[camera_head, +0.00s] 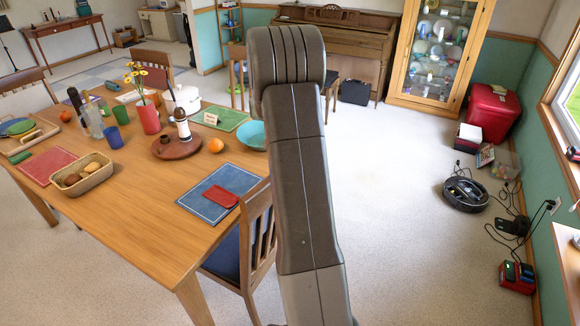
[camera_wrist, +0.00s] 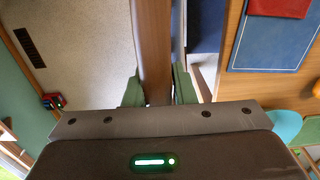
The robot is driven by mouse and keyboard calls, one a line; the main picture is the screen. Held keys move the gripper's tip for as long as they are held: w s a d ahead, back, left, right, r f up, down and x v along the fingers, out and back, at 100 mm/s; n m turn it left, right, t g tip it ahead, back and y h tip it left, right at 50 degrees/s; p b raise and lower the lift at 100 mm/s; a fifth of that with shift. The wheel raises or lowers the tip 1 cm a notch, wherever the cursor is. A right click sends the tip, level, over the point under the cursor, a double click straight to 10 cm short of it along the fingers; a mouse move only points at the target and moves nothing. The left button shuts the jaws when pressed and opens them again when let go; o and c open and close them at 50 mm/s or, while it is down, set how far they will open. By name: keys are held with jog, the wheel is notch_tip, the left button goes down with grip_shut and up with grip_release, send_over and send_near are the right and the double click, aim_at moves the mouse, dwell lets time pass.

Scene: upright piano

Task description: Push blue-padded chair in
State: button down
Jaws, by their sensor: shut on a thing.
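The blue-padded chair (camera_head: 262,236) stands at the near right side of the wooden dining table (camera_head: 134,210), its slatted back facing away from the table. Its blue seat (camera_head: 226,258) is partly hidden by the tabletop and chair back. In the wrist view, my gripper (camera_wrist: 157,92) has its green fingers on either side of the brown wooden top of the chair back (camera_wrist: 154,45) and is shut on it. The blue pad (camera_wrist: 205,28) shows beside the rail, with the table (camera_wrist: 262,85) to its right. In the head view my arm hides the gripper and part of the chair.
A blue placemat (camera_head: 205,205) with a red napkin (camera_head: 221,196) lies at the table edge by the chair. Open carpet (camera_head: 390,230) lies to the right. A robot vacuum (camera_head: 465,194), cables and a red charger (camera_head: 517,277) are by the right wall.

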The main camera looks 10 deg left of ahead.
jog(key=shift+w+a+r, duration=0.1)
jog(key=shift+a+r, duration=0.1)
jog(key=c, duration=1.5)
grip_release()
jog(key=o, duration=0.3)
jog(key=shift+a+f, duration=0.1)
jog(key=shift+a, duration=0.1)
jog(key=shift+d, duration=0.15)
notch_tip(320, 180, up, 14)
jog(key=b, duration=0.1)
jog(key=shift+f, duration=0.1)
notch_tip(320, 180, down, 14)
jog(key=shift+f+p, duration=0.1)
jog(key=shift+p, duration=0.45)
jog(key=shift+d, duration=0.35)
